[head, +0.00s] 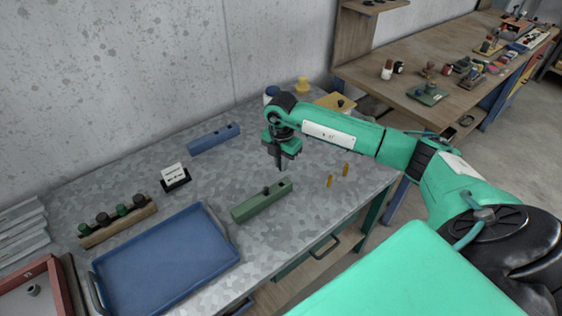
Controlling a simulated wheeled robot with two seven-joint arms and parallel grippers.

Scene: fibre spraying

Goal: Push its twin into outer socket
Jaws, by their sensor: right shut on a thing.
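A long green block (262,201) lies on the grey mottled table, with a small dark peg standing up near the middle of its top. A similar blue block (213,138) lies farther back, near the wall. My right gripper (281,164) points down above and just behind the right end of the green block. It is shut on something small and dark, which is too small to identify. Two small brass-coloured pins (329,181) (345,169) stand on the table right of the green block. My left gripper is out of view.
A wooden rack (132,223) holds several dark and green knobs. A blue tray (166,260) lies in front of it, and a small card stand (175,177) behind. A yellow tray (336,101) is beyond my right arm. The table between the two blocks is clear.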

